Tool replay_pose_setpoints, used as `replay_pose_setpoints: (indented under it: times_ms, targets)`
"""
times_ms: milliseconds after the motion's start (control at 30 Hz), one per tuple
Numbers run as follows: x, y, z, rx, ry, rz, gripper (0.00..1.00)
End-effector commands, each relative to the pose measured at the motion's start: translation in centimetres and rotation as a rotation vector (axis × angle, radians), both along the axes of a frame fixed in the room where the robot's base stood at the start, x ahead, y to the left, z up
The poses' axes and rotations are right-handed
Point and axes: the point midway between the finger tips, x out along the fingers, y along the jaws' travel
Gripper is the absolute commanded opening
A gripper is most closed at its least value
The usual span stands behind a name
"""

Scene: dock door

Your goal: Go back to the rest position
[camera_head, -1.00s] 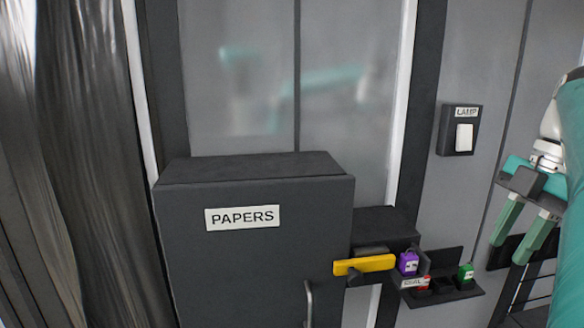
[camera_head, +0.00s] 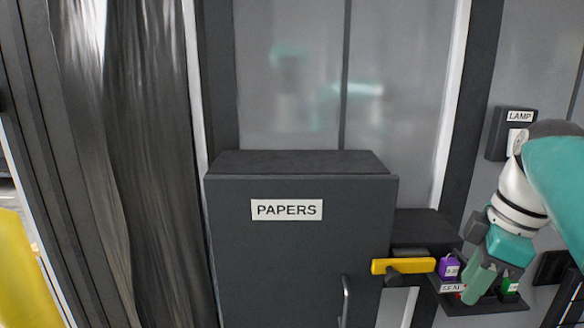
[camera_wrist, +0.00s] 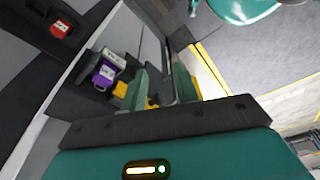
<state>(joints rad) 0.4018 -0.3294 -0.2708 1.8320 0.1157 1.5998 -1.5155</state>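My gripper (camera_head: 474,298) hangs in front of the small seal shelf at the lower right of the head view. In the wrist view its two green fingers (camera_wrist: 160,82) stand apart with nothing seen between them. In the head view the gripper covers part of the shelf. A purple tagged block (camera_head: 449,268) sits left of the fingers and also shows in the wrist view (camera_wrist: 103,74). A green block (camera_head: 510,286) sits on the shelf to their right. A red block, mostly hidden in the head view, shows in the wrist view (camera_wrist: 61,28).
The dark PAPERS box (camera_head: 300,245) stands left of the shelf, with a yellow handle (camera_head: 404,265) between them. A LAMP switch (camera_head: 511,134) is on the wall behind my arm. A grey curtain (camera_head: 150,150) hangs at left, with something yellow (camera_head: 15,270) at the edge.

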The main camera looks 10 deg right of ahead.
Motion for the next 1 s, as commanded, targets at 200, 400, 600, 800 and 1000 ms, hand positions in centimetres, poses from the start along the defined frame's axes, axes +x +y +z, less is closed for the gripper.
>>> replay_pose_setpoints:
  times_ms: [200, 400, 600, 800, 1000]
  targets:
    - [1.8, 7.3, -4.7, -0.022, -0.058, -0.285, 0.3]
    - [2.1, 13.5, -9.1, 0.011, -0.147, -0.551, 0.3]
    - [1.4, 18.1, -12.8, 0.095, -0.235, -0.765, 0.3]
    - [1.2, 19.0, -13.7, 0.12, -0.253, -0.813, 0.3]
    - [1.2, 19.0, -13.7, 0.12, -0.253, -0.813, 0.3]
